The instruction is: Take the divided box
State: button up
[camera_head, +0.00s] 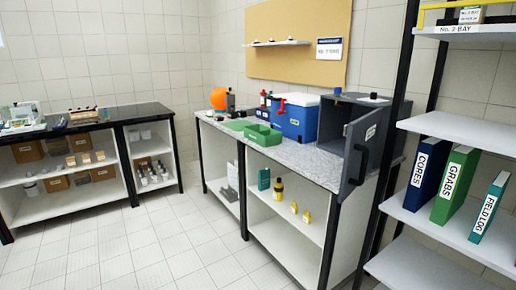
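A small green open box (263,136), which looks like the divided box, sits on the grey speckled counter (305,154) near its front edge. Its inner dividers are too small to make out clearly. A flatter green item (237,124) lies just left of it. My gripper is not in view.
A blue cooler with a white lid (295,118) stands right behind the green box. A dark grey cabinet with its door (356,155) swung open stands at the counter's right end. Dark bottles and an orange round object (219,98) stand behind. The tiled floor (165,235) is clear.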

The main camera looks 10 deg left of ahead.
aim_at(263, 137)
jog(key=z, duration=0.45)
jog(key=k, duration=0.1)
jog(key=u, duration=1.4)
jog(key=i, duration=2.2)
jog(key=z, duration=0.65)
jog(key=i, duration=0.65)
